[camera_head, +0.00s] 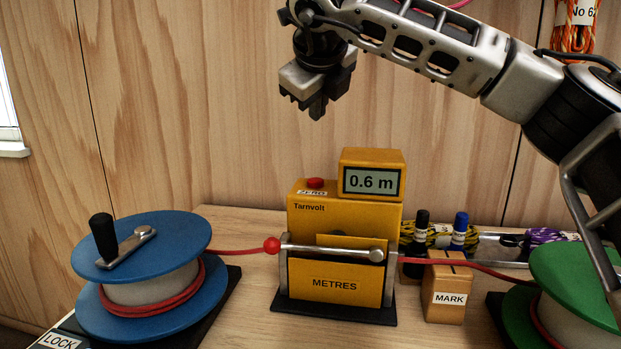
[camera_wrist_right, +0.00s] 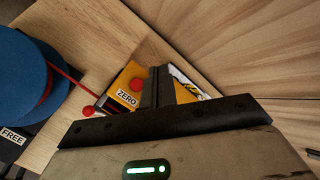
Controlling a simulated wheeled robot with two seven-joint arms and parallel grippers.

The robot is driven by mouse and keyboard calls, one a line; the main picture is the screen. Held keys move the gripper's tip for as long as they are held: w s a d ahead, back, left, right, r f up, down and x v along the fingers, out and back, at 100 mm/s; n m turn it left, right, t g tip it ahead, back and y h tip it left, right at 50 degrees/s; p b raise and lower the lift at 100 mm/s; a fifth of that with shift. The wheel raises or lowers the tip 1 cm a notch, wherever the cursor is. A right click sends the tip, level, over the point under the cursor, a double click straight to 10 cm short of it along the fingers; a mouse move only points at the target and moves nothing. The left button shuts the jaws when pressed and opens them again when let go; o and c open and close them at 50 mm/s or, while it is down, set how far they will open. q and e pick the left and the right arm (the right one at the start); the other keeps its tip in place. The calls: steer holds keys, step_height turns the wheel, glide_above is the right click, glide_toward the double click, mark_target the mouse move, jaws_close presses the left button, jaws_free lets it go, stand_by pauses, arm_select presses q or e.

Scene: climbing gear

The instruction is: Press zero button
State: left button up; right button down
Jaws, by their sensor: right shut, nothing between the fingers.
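The red zero button (camera_head: 315,183) sits on top of the yellow rope meter (camera_head: 345,222), beside a ZERO label. The meter's display (camera_head: 371,182) reads 0.6 m. My right gripper (camera_head: 317,112) is shut and empty, in the air above the button with a clear gap in the head view. In the right wrist view the button (camera_wrist_right: 137,84) shows just left of the shut fingers (camera_wrist_right: 158,85), with the ZERO label (camera_wrist_right: 127,96) below it. The fingers hide part of the meter. My left gripper is not in view.
A blue spool (camera_head: 150,262) with a crank stands at left and a green spool (camera_head: 575,295) at right. A red rope (camera_head: 470,264) runs between them through the meter. A wooden MARK block (camera_head: 447,290) with pens stands right of the meter. A wood wall is behind.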

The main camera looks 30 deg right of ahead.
mark_target(317, 182)
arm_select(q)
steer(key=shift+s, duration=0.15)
arm_select(e)
steer(key=shift+s, duration=0.1)
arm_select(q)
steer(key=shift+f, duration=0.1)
arm_select(e)
steer(key=shift+f, duration=0.15)
